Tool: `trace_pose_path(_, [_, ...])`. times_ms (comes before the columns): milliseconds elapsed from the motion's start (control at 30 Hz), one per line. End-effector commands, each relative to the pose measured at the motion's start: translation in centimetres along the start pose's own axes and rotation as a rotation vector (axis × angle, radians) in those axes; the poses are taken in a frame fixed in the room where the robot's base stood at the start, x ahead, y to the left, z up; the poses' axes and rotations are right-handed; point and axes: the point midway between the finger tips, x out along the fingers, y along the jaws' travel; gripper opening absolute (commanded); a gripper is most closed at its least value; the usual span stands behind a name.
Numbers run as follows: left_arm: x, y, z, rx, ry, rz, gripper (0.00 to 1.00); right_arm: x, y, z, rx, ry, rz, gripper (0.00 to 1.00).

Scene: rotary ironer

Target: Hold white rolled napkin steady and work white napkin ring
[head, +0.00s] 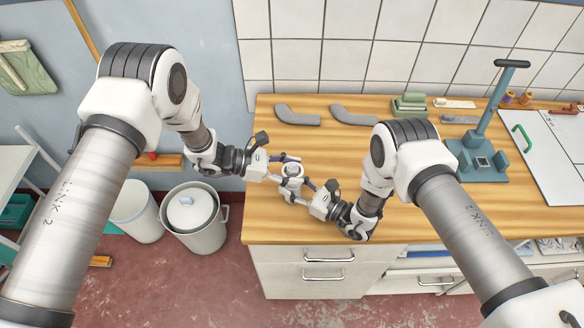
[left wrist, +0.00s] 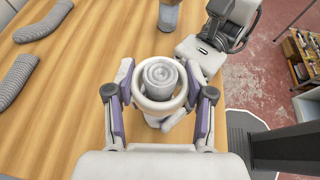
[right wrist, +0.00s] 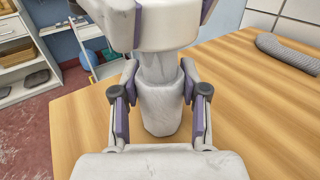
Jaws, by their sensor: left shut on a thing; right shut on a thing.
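The white rolled napkin (right wrist: 160,108) is upright over the worktop near its front left edge; I cannot tell whether its foot touches the wood. The white napkin ring (left wrist: 142,100) is around the napkin's upper end, and the coiled napkin top (left wrist: 160,73) shows inside its opening. My left gripper (head: 284,169) is shut on the ring, a finger on each side. My right gripper (head: 301,192) is shut on the napkin below the ring. The ring (right wrist: 166,28) also shows above the napkin in the right wrist view. In the head view, fingers partly hide both.
The wooden worktop (head: 270,215) is bare around the grippers. Grey curved pieces (head: 297,116) lie behind, and a blue-grey stand (head: 485,160) is to the right. Two white bins (head: 195,235) stand on the floor left of the counter.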

Motion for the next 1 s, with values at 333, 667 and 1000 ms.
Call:
trace_pose_path(333, [-0.01, 0.01, 0.01, 0.0, 0.0, 0.0, 0.82, 0.0, 0.0, -0.01, 0.0, 0.0, 0.0, 0.27])
trace_pose_path(667, [0.0, 0.0, 0.01, 0.0, 0.0, 0.0, 1.0, 0.0, 0.0, -0.02, 0.0, 0.0, 0.0, 0.27])
trace_pose_path(1000, [0.0, 0.0, 0.01, 0.0, 0.0, 0.0, 1.0, 0.0, 0.0, -0.01, 0.0, 0.0, 0.0, 0.27])
